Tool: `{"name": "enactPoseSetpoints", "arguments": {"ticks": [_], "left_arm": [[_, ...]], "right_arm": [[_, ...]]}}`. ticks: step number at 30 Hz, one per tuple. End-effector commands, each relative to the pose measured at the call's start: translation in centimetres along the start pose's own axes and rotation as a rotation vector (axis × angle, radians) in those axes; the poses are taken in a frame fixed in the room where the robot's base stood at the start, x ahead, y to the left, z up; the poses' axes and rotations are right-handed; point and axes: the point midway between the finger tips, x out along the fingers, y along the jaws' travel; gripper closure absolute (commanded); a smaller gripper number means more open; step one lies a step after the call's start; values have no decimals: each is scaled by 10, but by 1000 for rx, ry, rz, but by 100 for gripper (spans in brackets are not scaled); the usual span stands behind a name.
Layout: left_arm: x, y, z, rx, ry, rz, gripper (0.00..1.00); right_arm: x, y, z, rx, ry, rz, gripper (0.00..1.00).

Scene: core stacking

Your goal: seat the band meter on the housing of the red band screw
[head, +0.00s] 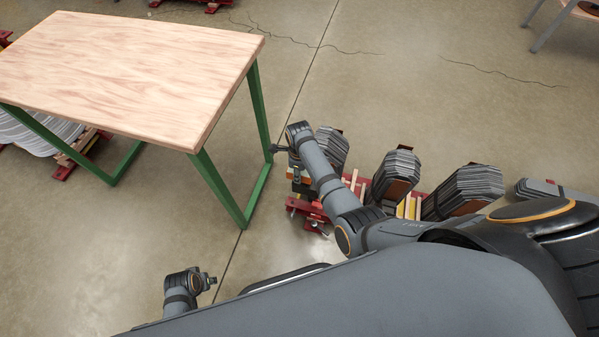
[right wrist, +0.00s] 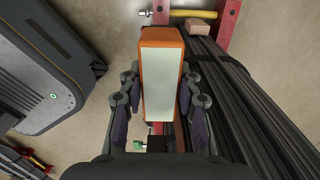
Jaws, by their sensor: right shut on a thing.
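The band meter (right wrist: 161,80) is an orange box with a pale face. It sits between the two fingers of my right gripper (right wrist: 162,103), which is shut on it. Below the meter in the wrist view are a small green block (right wrist: 154,145) and a bit of red; I cannot tell which part is the band screw housing. Contact under the meter is hidden. My left gripper (head: 212,280) is low at the left, away from the stacks, its jaws unclear.
Dark laminated stacks (right wrist: 225,75) lie close right of the meter. A red frame (head: 308,211) with more grey stacks (head: 396,172) runs rightward in the head view. A wooden table (head: 130,65) with green legs stands at upper left. Floor between is clear.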

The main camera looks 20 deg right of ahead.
Motion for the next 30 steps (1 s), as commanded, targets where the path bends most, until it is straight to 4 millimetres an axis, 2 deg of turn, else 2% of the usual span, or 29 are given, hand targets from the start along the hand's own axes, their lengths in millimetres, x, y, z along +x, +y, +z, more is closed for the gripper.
{"name": "enactPoseSetpoints", "arguments": {"ticks": [30], "left_arm": [[-12, -1, -1, 0, 0, 0, 60]], "right_arm": [[-2, 0, 0, 0, 0, 0, 100]]}}
